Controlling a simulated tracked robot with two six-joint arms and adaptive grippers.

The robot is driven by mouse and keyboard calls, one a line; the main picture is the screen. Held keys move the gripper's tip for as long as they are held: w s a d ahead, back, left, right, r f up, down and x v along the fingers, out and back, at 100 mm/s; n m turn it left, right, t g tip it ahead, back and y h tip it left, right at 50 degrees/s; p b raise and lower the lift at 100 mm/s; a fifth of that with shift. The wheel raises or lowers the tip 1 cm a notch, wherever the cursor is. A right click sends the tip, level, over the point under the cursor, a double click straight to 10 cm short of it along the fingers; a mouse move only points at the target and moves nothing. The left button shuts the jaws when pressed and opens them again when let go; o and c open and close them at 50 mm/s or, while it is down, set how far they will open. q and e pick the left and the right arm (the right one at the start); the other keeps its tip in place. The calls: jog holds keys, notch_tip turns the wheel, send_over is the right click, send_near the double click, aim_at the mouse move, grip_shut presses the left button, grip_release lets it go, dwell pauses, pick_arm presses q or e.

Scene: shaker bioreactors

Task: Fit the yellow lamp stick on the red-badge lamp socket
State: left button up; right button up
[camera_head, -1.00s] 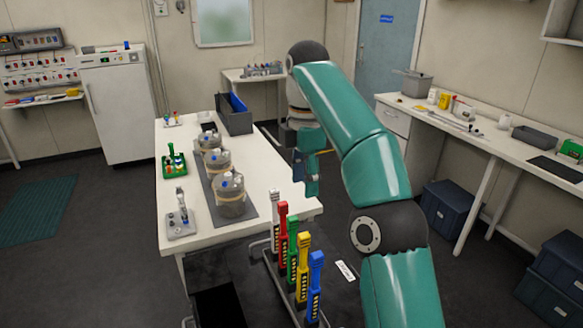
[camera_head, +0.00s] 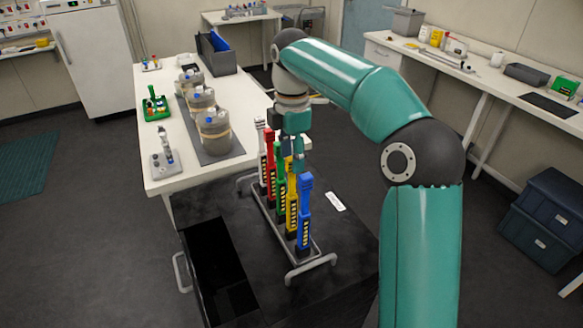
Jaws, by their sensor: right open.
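The yellow lamp stick (camera_head: 291,212) stands upright in a rack between the green stick and the blue stick. My right gripper (camera_head: 296,155) points down at the top of the yellow stick, with its fingers open around or just above it; I cannot tell if they touch. The gripper partly hides the yellow stick's head. The blue stick covers part of its lower right side. No red-badge lamp socket can be made out in this view. My left gripper is not in view.
The rack (camera_head: 310,268) also holds the white (camera_head: 260,138), red (camera_head: 269,165), green (camera_head: 280,190) and blue (camera_head: 304,215) sticks, close together. On the white table (camera_head: 185,180) behind stand three bioreactor jars (camera_head: 215,135), a green tray (camera_head: 157,110) and a small grey stand (camera_head: 165,160).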

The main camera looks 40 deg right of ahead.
jog(key=shift+f, duration=1.15)
grip_shut()
jog(key=shift+r, duration=0.1)
jog(key=shift+r+p, duration=0.5)
jog(key=shift+p, duration=0.2)
jog(key=shift+r, duration=0.1)
jog(key=shift+r+p, duration=0.5)
jog(key=shift+p, duration=0.25)
jog(key=shift+r, duration=0.2)
